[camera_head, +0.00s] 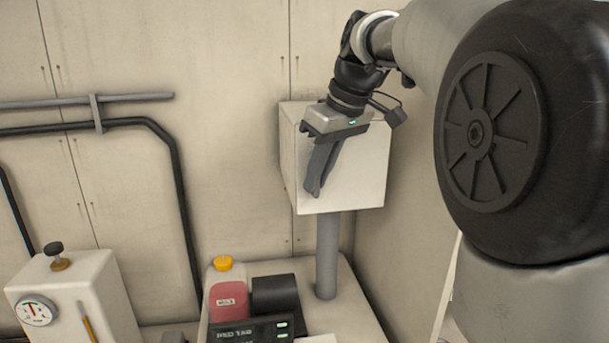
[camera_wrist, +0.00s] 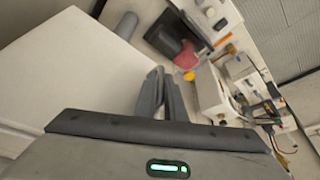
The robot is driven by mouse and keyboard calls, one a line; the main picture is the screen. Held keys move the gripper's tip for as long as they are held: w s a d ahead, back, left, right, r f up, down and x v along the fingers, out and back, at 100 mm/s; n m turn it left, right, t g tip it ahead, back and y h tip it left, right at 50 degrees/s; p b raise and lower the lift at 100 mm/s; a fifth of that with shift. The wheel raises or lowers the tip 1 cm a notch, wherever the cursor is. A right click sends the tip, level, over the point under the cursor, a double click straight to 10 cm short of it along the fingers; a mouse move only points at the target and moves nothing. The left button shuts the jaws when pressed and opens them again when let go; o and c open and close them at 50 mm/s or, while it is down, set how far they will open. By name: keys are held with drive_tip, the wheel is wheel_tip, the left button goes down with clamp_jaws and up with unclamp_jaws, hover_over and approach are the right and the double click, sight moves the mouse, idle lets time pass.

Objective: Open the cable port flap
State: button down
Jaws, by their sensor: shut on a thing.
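A white box (camera_head: 345,165) stands on a grey post (camera_head: 327,255) against the wall. Its pale side also fills the left of the wrist view (camera_wrist: 70,75). I cannot make out the cable port flap as a separate part from the box. My gripper (camera_head: 314,188) points down in front of the box, close to its left front edge. In the wrist view its fingers (camera_wrist: 156,78) are close together beside the box. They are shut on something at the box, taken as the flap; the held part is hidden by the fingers.
Below the box are a red bottle with a yellow cap (camera_head: 228,298), a dark device (camera_head: 252,331) and a black block (camera_head: 275,294). A white unit with a gauge (camera_head: 70,305) is at lower left. Black pipe (camera_head: 180,190) runs along the wall. The space left of the box is clear.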

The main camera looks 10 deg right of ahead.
drive_tip(key=shift+s+d+n, duration=0.25)
drive_tip(key=shift+s+n, duration=0.25)
drive_tip(key=shift+s, duration=0.25)
drive_tip(key=s+d+n+g+y+b, duration=0.1)
drive_tip(key=s+d+n, duration=0.1)
drive_tip(key=s+d, duration=0.8)
drive_tip(key=shift+b, duration=0.3)
drive_tip(key=shift+s+r, duration=0.1)
drive_tip(key=c, duration=2.1)
unclamp_jaws()
